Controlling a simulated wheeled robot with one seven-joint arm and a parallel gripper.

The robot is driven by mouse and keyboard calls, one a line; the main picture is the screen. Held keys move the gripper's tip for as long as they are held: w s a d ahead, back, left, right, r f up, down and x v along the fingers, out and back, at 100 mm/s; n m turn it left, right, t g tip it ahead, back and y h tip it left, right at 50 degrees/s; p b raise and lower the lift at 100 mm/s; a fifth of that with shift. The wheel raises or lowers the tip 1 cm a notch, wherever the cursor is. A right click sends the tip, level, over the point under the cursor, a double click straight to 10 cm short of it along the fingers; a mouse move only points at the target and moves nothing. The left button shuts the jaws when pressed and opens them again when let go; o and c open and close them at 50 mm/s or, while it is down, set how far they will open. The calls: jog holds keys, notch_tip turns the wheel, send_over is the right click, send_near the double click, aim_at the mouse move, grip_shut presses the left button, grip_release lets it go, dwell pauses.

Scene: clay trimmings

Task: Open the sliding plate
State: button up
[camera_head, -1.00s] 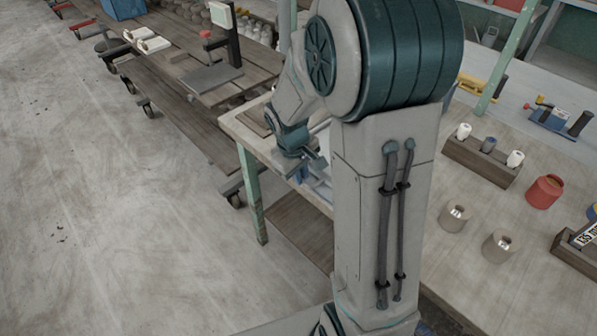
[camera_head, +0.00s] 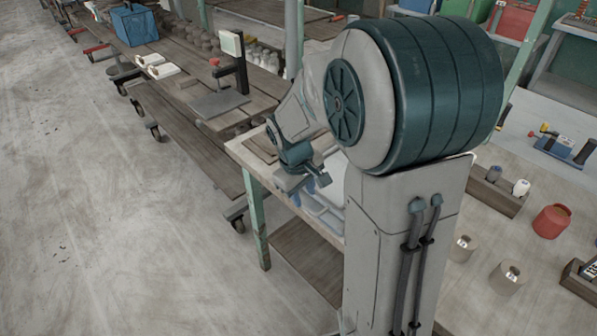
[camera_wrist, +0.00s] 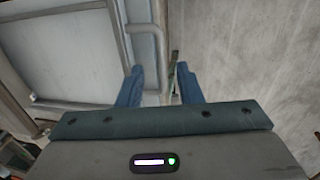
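A pale grey panel (camera_wrist: 70,55) with a raised frame fills the upper left of the wrist view; it may be the sliding plate, but I cannot tell for sure. A bent grey bar (camera_wrist: 127,42) runs along its right side. My gripper (camera_wrist: 159,82) has two blue fingers standing apart, with nothing seen held between them. The left finger overlaps the panel's right edge in the picture; contact cannot be told. In the head view my gripper (camera_head: 313,187) is at the table's left edge, beside a pale grey tray-like object (camera_head: 333,190) largely hidden by my arm.
The wooden table (camera_head: 490,255) carries a red jar (camera_head: 552,221), two grey cylinders and a small rack (camera_head: 497,190). A green table leg (camera_head: 257,215) stands left of my arm. A long low bench (camera_head: 190,125) lies behind. The concrete floor at left is clear.

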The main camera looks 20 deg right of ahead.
notch_tip(320, 180, up, 10)
jog(key=a, duration=0.1)
jog(key=shift+s+a+f, duration=0.15)
jog(key=shift+s+a, duration=0.2)
jog(key=shift+s, duration=0.1)
